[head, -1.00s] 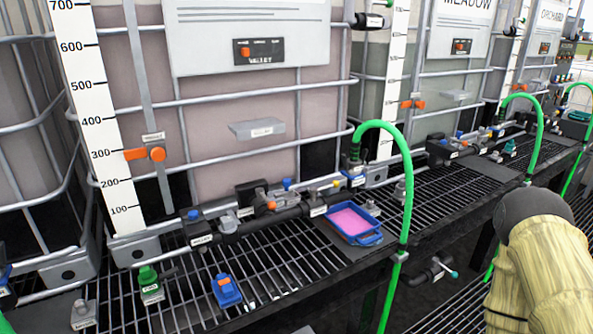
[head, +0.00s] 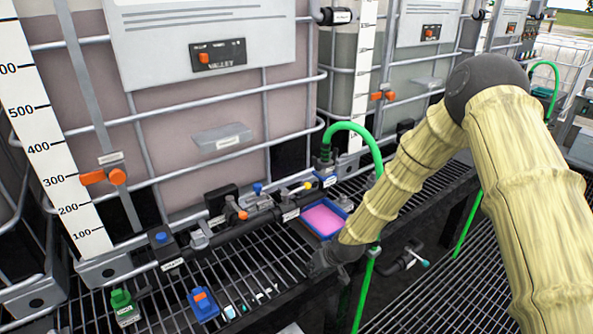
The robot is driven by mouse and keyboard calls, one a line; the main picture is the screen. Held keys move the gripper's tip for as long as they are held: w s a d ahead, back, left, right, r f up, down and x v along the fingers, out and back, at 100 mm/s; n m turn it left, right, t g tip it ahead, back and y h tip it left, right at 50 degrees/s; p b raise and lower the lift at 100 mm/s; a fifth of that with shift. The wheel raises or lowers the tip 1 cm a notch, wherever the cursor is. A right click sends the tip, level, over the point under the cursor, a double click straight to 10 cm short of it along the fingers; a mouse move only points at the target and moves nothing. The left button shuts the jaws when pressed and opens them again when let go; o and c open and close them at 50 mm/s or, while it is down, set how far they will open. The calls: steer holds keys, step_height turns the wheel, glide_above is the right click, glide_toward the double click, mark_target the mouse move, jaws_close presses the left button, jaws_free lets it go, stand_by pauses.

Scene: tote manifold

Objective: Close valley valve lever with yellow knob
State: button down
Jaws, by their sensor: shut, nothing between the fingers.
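The Valley tank's dark pipe manifold (head: 225,232) runs along the tank's foot above the grating. A small yellow knob (head: 308,186) shows near its right end, left of the green hose's base. The lever under it is too small to make out clearly, and I cannot tell its angle. My forearm reaches down and left, ending in a dark part with my gripper (head: 323,268) in front of the pink tray. It is shut and empty, apart from the yellow knob and nearer the camera. Its fingertips are not clearly distinguishable against the dark rail.
Blue (head: 257,188) and orange (head: 242,215) knobs sit left of the yellow one. A blue tray with pink contents (head: 346,203) lies below it. A green hose (head: 361,134) arches close behind my forearm. Green (head: 122,304) and blue (head: 202,304) fittings stand on the front grating.

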steer(key=w+a+r+n+t+p, duration=0.1)
steer(key=w+a+r+p, duration=0.1)
steer(key=w+r, duration=1)
step_height(320, 180, up, 15)
steer(key=n+t+p, duration=0.1)
steer(key=n+t, duration=0.1)
glide_above(296, 190)
steer(key=w+d, duration=0.1)
steer(key=d, duration=0.1)
steer(key=shift+w+a+f+y, duration=0.1)
steer(key=shift+w+a+y, duration=0.05)
steer(key=shift+y, duration=0.25)
steer(key=shift+w+a+f+p, duration=0.2)
steer(key=shift+w+f+p, duration=0.1)
steer(key=shift+f+p, duration=0.85)
steer(key=shift+w+a+f+p, duration=0.25)
steer(key=shift+f+p, duration=0.7)
steer(key=shift+f, duration=0.35)
steer(key=shift+w+a+f+p, duration=0.2)
steer(key=shift+w+f+p, duration=0.1)
steer(key=shift+f+p, duration=0.85)
